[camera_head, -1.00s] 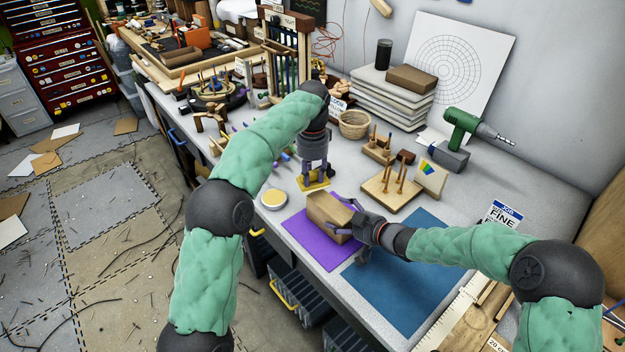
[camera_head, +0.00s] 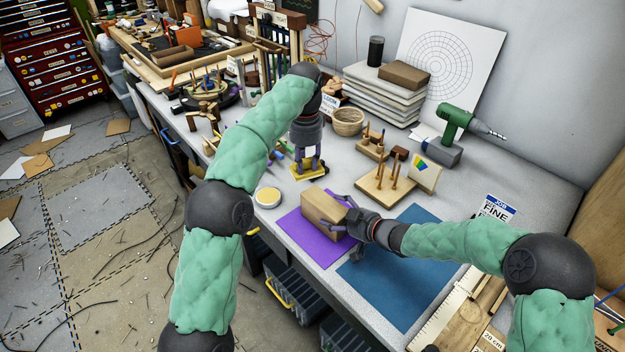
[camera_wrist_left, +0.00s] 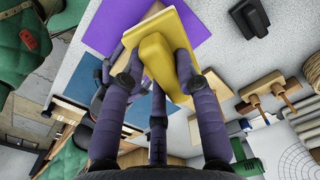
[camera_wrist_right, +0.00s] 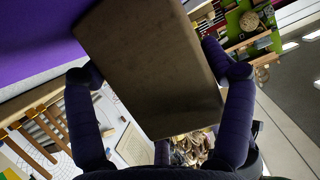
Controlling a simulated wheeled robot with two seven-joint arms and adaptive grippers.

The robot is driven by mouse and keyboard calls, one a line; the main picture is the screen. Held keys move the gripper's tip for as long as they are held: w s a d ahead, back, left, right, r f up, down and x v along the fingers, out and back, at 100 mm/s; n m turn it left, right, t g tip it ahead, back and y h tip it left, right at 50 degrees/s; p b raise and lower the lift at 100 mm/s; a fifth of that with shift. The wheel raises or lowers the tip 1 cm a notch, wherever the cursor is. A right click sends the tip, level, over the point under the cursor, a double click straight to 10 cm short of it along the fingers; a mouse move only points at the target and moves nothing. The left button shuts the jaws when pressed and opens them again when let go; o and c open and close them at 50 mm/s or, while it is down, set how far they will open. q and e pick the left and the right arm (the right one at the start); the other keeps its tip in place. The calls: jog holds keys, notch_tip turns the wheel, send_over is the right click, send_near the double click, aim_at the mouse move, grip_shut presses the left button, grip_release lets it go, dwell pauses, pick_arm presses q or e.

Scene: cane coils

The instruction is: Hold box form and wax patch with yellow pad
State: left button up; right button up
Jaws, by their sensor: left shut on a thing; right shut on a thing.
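The box form (camera_head: 322,212) is a plain brown block on the purple mat (camera_head: 304,250). My right gripper (camera_head: 346,224) is shut on its right end; in the right wrist view the box form (camera_wrist_right: 150,65) fills the space between the fingers. My left gripper (camera_head: 308,166) points down and is shut on the yellow pad (camera_head: 310,176), behind the mat. In the left wrist view the fingers close on the raised grip of the yellow pad (camera_wrist_left: 155,60). A round tin with a yellow top (camera_head: 268,197), perhaps wax, stands left of the mat. I cannot make out a wax patch on the box.
A blue mat (camera_head: 405,285) lies right of the purple one. Wooden peg stands (camera_head: 384,186), a basket (camera_head: 348,121) and a green drill (camera_head: 460,120) stand behind. The tin is close to the bench's front edge.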

pick_arm(q)
jog(key=m, duration=0.1)
jog(key=d+m, duration=0.1)
jog(key=m, duration=0.1)
jog(key=s+f+m, duration=0.1)
jog(key=shift+d+m, duration=0.3)
jog(key=shift+m, duration=0.1)
jog(key=m, duration=0.1)
jog(key=f+m, duration=0.1)
jog(key=d+m, duration=0.1)
jog(key=m, duration=0.1)
jog(key=shift+s+f, duration=0.15)
jog(key=shift+s, duration=0.15)
jog(key=shift+f, duration=1.65)
jog(key=shift+f, duration=0.45)
jog(key=shift+w+a+f, duration=0.1)
jog(key=shift+w+a, duration=1.3)
jog(key=shift+a, duration=0.05)
jog(key=shift+d, duration=0.1)
